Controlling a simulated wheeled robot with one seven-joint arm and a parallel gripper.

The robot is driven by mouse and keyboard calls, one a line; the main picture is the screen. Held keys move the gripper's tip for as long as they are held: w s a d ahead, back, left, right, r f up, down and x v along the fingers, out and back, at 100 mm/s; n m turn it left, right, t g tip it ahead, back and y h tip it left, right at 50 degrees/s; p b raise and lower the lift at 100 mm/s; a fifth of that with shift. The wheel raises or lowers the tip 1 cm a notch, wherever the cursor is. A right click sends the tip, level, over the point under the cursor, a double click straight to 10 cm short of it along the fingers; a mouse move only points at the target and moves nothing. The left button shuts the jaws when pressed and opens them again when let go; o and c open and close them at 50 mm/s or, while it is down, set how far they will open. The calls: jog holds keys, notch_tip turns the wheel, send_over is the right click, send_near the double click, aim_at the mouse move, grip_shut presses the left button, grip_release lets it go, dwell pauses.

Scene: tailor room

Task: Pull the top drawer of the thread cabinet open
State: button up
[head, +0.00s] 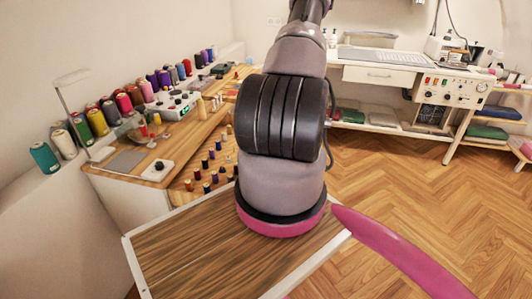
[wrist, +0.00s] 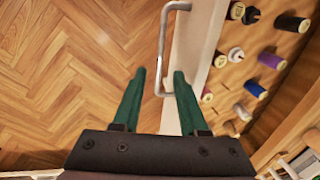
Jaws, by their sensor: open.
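The metal bar handle (wrist: 162,45) stands out from a white front (wrist: 195,50) in the wrist view. My gripper (wrist: 160,76) is open, with its two green fingers pointing at the handle. The bar runs between the fingertips, one finger on the floor side and one on the side of the white front. I cannot tell whether either finger touches it. Several thread spools (wrist: 257,89) stand on a wooden surface just beyond the white front. In the head view my arm hides the gripper and the handle; the spools (head: 205,165) show left of the arm.
A wooden top with white edges (head: 190,262) lies close below the arm in the head view. A corner worktable (head: 150,160) with large thread cones (head: 97,122) stands at the left. A white bench (head: 385,75) stands at the back. The parquet floor (head: 400,180) at the right is clear.

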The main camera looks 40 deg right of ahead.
notch_tip(320, 180, up, 7)
jog(key=s, duration=0.1)
jog(key=shift+d, duration=0.35)
